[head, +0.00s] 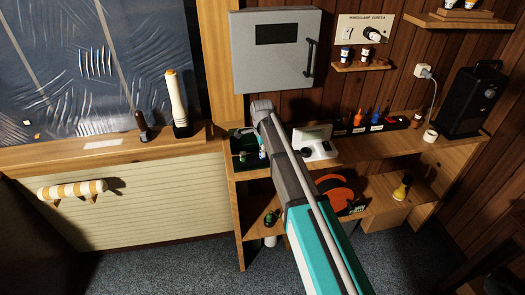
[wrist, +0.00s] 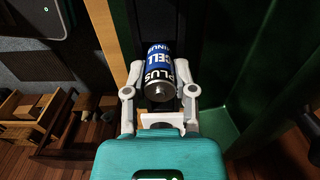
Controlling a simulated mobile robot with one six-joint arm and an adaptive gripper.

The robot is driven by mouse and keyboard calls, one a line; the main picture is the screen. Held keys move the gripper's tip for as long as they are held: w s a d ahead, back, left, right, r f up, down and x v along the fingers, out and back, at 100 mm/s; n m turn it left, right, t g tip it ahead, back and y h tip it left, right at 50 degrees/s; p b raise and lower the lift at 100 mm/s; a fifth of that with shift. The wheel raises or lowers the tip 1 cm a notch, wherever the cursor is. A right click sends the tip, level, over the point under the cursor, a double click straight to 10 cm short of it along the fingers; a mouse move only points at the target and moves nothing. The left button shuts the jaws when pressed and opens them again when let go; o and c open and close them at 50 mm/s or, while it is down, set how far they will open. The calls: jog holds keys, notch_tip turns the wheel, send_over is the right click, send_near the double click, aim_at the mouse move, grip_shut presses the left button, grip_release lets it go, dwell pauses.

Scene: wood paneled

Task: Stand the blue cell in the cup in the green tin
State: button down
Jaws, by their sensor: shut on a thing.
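The blue cell (wrist: 158,52), with a blue and white label, a black band and a metal end, is between the fingers of my gripper (wrist: 159,76) in the wrist view. Both white fingers are shut on its sides. The green tin (head: 238,161) stands at the left end of the wooden shelf in the head view, beside my arm's end. Dark green surfaces, apparently the tin's (wrist: 228,50), fill the right of the wrist view close to the cell. I cannot make out the cup, nor whether the cell touches anything.
A white device (head: 316,143) stands just right of my arm on the shelf. Small coloured bottles (head: 371,116), a white mug (head: 430,135) and a black box (head: 470,100) are farther right. A grey wall cabinet (head: 275,50) hangs above.

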jog(key=shift+f+b, duration=0.6)
jog(key=shift+f, duration=0.05)
jog(key=shift+c, duration=1.8)
grip_release()
jog(key=shift+r, duration=0.2)
notch_tip(320, 180, up, 9)
jog(key=p, duration=0.9)
jog(key=w+d, duration=0.1)
jog(key=d, duration=0.5)
jog(key=w+d+f, duration=0.1)
jog(key=d, duration=0.5)
jog(key=d+b, duration=0.1)
jog(key=d, duration=0.4)
jog(key=shift+w+d+f, duration=0.2)
jog(key=shift+w+d, duration=0.2)
jog(key=s+a+n, duration=0.1)
jog(key=s+n, duration=1.4)
jog(key=s, duration=1.3)
jog(key=shift+s+a+n, duration=0.15)
jog(key=shift+s+n, duration=0.25)
